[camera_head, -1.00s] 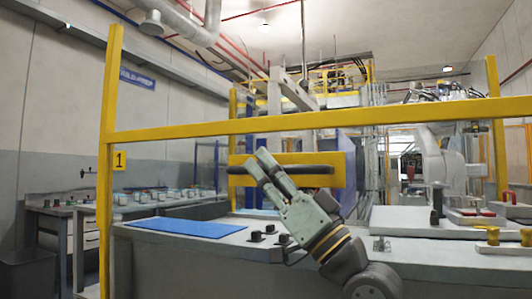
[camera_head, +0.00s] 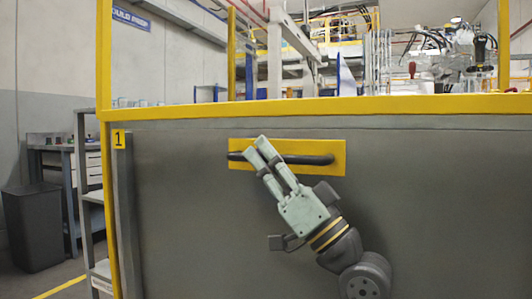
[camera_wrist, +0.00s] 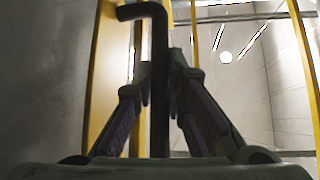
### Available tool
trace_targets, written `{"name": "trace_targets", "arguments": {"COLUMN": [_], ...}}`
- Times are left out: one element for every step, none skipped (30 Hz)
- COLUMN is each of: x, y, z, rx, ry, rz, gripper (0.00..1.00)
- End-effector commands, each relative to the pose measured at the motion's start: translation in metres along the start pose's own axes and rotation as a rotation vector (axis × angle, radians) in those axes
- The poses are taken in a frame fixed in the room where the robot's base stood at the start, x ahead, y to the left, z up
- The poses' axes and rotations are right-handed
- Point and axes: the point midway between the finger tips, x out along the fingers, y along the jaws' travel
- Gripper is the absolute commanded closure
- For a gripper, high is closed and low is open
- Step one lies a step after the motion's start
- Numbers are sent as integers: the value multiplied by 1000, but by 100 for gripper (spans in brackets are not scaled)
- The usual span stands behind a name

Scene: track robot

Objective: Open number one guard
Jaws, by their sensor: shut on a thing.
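The number one guard shows in the head view as a yellow frame with a horizontal bar (camera_head: 330,107) and a left post (camera_head: 104,60). A yellow plate with a black "1" (camera_head: 118,139) is at the post. Below the bar is a yellow plate (camera_head: 250,147) with a black bar handle (camera_head: 318,160). My gripper (camera_head: 259,150) is shut on the handle, left of its middle. In the wrist view the handle (camera_wrist: 159,80) runs between the two fingers (camera_wrist: 158,85); its bent end is at the top. The finger contact is dark there.
A grey front (camera_head: 190,220) fills the area behind the handle. At the left stand a dark bin (camera_head: 35,225), a workbench (camera_head: 55,147) and a grey shelf unit (camera_head: 88,180).

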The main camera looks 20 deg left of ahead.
Motion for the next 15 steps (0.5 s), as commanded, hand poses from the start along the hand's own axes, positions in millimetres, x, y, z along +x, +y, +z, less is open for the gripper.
{"name": "trace_targets", "arguments": {"x": [-2,-2,-1,-1,-1,-1,-1,-1,-1,-1,-1,-1,-1,-1,-1], "y": [0,0,0,0,0,0,0,0,0,0,0,0,0,0,0], "z": [1,1,1,1,1,1,1,1,1,1,1,1,1,1,1], "rx": [-3,-3,-3,-3,-3,-3,-3,-3,-3,-3,-3,-3,-3,-3,-2], "ry": [0,0,0,0,0,0,0,0,0,0,0,0,0,0,0], "rz": [1,1,1,1,1,1,1,1,1,1,1,1,1,1,1], "gripper": [100,100,100,100,100,100,100,100,100,100,87,85,83,81,78]}}
